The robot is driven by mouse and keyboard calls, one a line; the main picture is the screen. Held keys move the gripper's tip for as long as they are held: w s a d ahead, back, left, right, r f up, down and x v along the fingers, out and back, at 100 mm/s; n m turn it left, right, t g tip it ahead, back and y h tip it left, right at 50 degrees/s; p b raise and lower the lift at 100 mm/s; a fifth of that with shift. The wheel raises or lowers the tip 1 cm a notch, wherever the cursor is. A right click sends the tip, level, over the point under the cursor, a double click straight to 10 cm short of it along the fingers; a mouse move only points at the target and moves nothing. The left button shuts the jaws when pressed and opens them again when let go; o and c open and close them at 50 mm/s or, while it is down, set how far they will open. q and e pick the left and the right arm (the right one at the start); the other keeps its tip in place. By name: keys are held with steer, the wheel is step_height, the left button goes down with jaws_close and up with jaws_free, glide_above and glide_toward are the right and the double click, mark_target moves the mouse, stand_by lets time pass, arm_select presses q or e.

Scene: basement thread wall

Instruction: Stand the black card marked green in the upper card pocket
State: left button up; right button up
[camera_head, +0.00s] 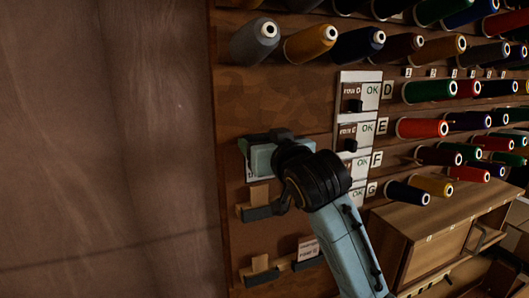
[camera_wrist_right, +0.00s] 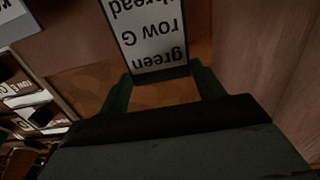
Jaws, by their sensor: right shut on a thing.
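The black card marked green (camera_wrist_right: 155,42) is between my right gripper's fingers in the wrist view. Its white label reads "green", "row G" and "thread", upside down there. My right gripper (camera_head: 262,158) is shut on it, in front of the brown board. In the head view, only a small white part of the card (camera_head: 249,172) shows beside the gripper; the rest is hidden. The upper card pocket (camera_head: 258,213), a dark holder with a tan backing, is just below the gripper. The card appears above it and apart from it. My left gripper is not in view.
A lower rail has a left pocket (camera_head: 262,277) and a right pocket holding a white-labelled card (camera_head: 308,249). Row cards marked OK (camera_head: 358,132) hang to the right. Thread cones (camera_head: 310,42) stick out above and right. A wooden cabinet (camera_head: 435,238) stands lower right.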

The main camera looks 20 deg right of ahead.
mark_target(265, 178)
step_height(265, 178, down, 8)
steer(key=shift+s+r+b, duration=0.1)
steer(key=shift+b, duration=0.75)
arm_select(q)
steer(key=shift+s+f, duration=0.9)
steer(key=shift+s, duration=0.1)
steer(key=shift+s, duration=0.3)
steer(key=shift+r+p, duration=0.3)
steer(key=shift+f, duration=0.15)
arm_select(e)
steer(key=shift+f, duration=0.3)
